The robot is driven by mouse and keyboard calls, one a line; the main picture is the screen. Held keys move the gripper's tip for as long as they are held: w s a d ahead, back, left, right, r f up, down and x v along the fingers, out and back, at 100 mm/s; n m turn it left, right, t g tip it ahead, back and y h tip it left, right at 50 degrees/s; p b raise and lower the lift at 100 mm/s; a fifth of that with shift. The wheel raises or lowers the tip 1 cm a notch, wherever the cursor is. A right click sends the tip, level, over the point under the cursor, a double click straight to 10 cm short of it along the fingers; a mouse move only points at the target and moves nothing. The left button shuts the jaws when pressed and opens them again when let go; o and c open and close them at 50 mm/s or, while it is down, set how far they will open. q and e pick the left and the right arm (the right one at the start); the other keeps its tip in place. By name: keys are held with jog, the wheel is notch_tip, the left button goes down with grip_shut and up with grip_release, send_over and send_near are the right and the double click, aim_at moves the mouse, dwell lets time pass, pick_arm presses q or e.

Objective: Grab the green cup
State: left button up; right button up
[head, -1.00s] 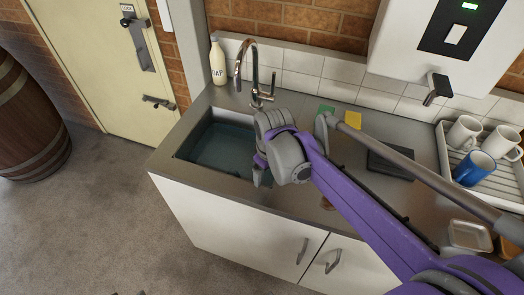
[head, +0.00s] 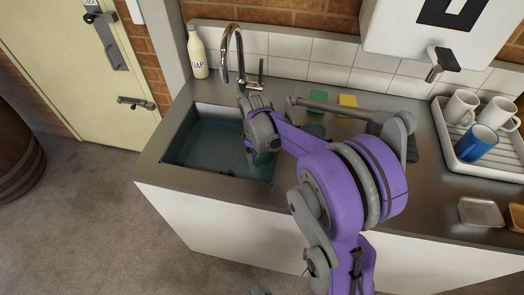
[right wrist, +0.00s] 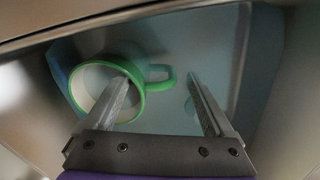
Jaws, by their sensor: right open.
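The green cup (right wrist: 93,82), with a green rim and handle and a pale inside, is in the sink (head: 205,146). Its mouth faces the right wrist camera. My right gripper (right wrist: 158,78) is open over it, one finger across the cup's mouth and the other beyond the handle. The handle shows between the fingers. I cannot tell whether a finger touches the cup.
The tap (head: 238,55) and soap bottle (head: 197,52) stand behind the sink. A rack (head: 462,142) with white mugs and a blue mug (head: 474,143) is at the right. Green and yellow sponges (head: 347,100) lie near the wall. Sink walls are close around the gripper.

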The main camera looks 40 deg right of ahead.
aim_at(259, 164)
jog(key=f, duration=0.3)
jog(key=shift+d+f, duration=0.2)
grip_shut()
dwell(0.3)
